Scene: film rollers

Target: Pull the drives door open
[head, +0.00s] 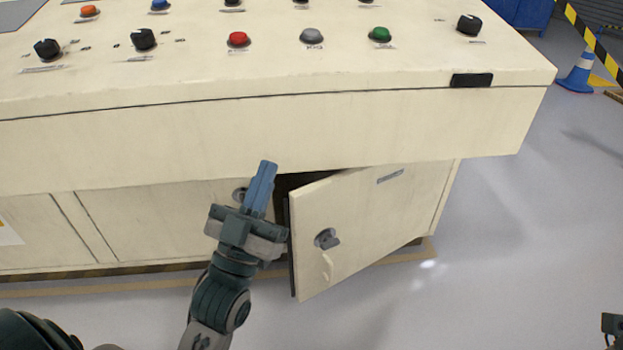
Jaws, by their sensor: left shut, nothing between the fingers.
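A cream cabinet door (370,215) under the console stands partly open, its left edge swung out toward me and its right side at the cabinet. It has a round grey latch (327,239) near its free edge and a small label too small to read. A dark gap (293,182) shows behind its top left. My left gripper (264,172) is shut and empty, its blue fingers pointing up just left of the gap. In the picture its body overlaps the door's free edge; I cannot tell whether they touch.
The console top (270,60) overhangs the doors and carries knobs and coloured buttons. A closed panel (150,222) with a latch (240,193) lies to the left. A blue and white cone (578,74) stands far right. The floor (500,260) right of the door is clear.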

